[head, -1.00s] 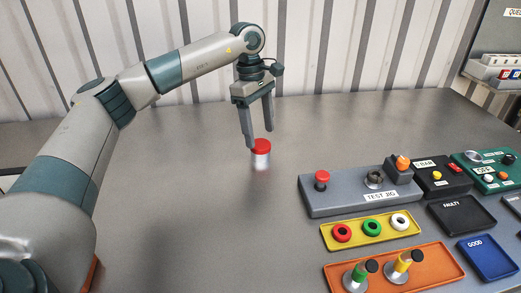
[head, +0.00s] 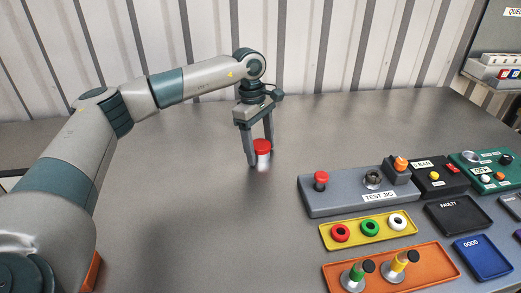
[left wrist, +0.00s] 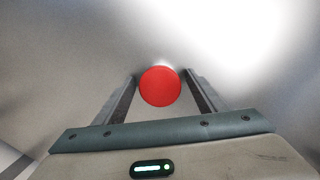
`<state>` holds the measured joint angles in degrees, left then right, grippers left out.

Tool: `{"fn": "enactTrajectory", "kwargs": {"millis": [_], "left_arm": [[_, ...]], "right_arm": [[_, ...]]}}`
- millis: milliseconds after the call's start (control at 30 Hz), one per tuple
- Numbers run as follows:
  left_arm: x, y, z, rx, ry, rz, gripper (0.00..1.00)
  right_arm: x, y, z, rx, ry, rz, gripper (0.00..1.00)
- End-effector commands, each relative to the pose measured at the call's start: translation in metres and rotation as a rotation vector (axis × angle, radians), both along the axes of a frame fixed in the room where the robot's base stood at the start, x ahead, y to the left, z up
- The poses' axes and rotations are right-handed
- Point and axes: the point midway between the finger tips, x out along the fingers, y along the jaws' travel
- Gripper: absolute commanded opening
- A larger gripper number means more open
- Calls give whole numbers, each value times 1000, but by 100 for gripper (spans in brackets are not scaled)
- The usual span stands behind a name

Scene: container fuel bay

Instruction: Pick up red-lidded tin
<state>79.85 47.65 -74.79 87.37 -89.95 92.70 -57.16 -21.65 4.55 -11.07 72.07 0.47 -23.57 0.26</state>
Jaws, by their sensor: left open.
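The red-lidded tin (head: 263,158) stands upright on the grey metal bench, with a red lid and a pale, shiny body. My left gripper (head: 262,159) is open and points down, its two fingers low on either side of the tin. In the left wrist view the round red lid (left wrist: 160,86) lies between the fingers, near their tips, with a gap visible to each side. The lid hides most of the tin's body there. My right gripper is not in view.
A grey test jig (head: 340,203) is to the right of the tin. A yellow tray (head: 352,238) with rings and an orange tray (head: 428,275) with two small valves lie in front of it. Black and blue trays are further right. The bench around the tin is clear.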

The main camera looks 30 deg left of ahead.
Motion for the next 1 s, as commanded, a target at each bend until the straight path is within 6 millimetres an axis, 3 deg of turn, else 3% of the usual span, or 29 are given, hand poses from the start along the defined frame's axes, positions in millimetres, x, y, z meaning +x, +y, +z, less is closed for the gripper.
{"fn": "enactTrajectory", "kwargs": {"millis": [400,600,1000], "left_arm": [[0,0,0,0,0,0,65],[0,0,0,0,0,0,18],[1,0,4,-1,-2,0,18]], "right_arm": [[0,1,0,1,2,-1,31],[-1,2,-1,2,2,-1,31],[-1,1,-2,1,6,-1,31]]}}
